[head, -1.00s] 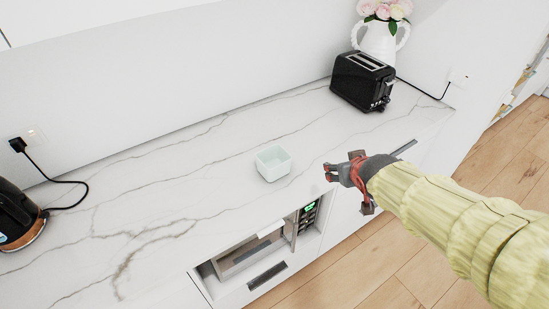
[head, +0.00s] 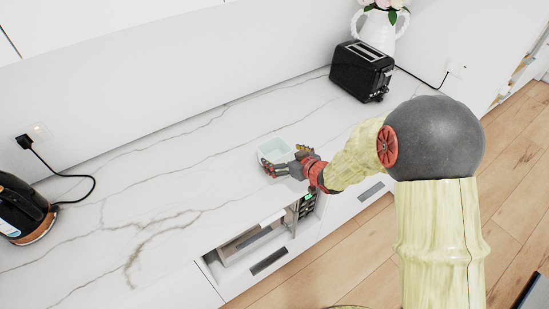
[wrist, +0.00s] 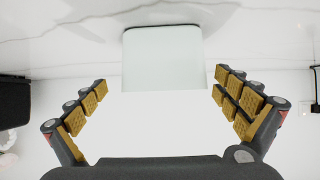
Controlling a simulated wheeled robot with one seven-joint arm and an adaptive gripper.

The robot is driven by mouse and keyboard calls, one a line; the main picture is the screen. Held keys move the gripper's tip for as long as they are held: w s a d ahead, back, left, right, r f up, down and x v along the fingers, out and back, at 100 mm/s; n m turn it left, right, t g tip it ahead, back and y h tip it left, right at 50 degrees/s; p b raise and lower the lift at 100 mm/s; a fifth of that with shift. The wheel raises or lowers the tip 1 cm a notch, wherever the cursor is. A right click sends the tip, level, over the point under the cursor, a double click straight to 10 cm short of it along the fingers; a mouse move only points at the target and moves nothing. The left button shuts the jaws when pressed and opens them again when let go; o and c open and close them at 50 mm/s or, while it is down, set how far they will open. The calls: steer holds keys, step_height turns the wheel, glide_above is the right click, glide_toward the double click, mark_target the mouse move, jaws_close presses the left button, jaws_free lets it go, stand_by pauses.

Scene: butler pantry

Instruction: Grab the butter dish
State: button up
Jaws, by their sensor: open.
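In the wrist view the dish (wrist: 163,62) is centred at the top, beyond the space between the fingers. My gripper is open there (wrist: 160,98), with fingers spread wider than the dish and nothing held between them. I cannot tell whether a finger touches the dish.
A black toaster (head: 361,70) stands at the back right, before a white flower vase (head: 378,32). A black kettle (head: 22,210) is at the far left. An open appliance niche (head: 250,247) is below the counter's front edge. The counter around the dish is clear.

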mark_target(269, 151)
steer(key=x, duration=0.2)
steer(key=b+x, duration=0.1)
steer(key=shift+a+f, duration=0.4)
steer(key=shift+f, duration=0.05)
steer(key=shift+w+a+f, duration=0.15)
steer(key=shift+w+a, duration=0.05)
steer(key=shift+w, duration=0.15)
steer(key=shift+c, duration=0.8)
steer(key=c, duration=1.4)
